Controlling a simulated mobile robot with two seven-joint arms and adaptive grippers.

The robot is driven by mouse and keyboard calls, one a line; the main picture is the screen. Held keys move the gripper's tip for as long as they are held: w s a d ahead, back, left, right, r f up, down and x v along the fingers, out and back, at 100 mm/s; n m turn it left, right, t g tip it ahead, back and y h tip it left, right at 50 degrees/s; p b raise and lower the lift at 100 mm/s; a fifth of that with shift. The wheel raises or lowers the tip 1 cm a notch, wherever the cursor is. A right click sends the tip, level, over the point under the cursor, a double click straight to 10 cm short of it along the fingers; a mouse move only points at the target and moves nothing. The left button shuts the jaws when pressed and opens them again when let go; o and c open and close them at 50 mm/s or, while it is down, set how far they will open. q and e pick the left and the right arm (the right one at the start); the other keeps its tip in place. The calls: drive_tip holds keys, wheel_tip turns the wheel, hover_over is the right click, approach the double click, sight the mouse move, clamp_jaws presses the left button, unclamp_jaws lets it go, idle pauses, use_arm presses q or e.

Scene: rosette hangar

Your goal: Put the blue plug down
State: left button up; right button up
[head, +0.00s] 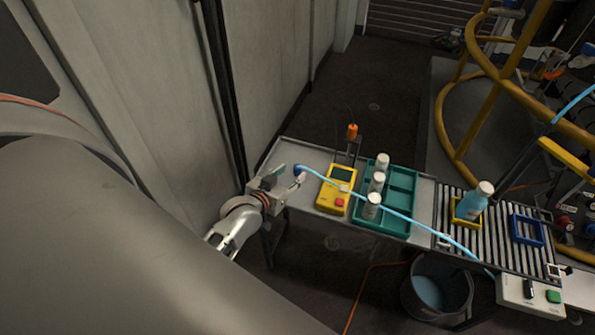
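The blue plug (299,169) is at the left end of the bench, at the end of a light-blue cable (403,215). My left gripper (291,174) is at the bench's left end, right beside the plug. Its fingers look spread apart, with the plug near the tip of the right-hand finger. The plug looks smaller than the gap. Whether the plug touches the finger or the bench top is too small to tell. My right gripper is not in view.
The bench (312,155) holds a yellow device (337,187) with a red button and a green tray (401,180) with white-capped bottles. A roller conveyor (478,230), a bucket (437,290) and a yellow rail (470,128) are on the right. A wall stands close on the left.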

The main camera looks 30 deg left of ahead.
sight(296, 168)
use_arm(q)
drive_tip(key=b+x, duration=0.1)
drive_tip(key=x, duration=0.3)
drive_tip(key=shift+w+a+f, duration=0.2)
drive_tip(key=shift+f, duration=0.05)
drive_tip(key=c, duration=1)
drive_tip(key=shift+r, duration=0.15)
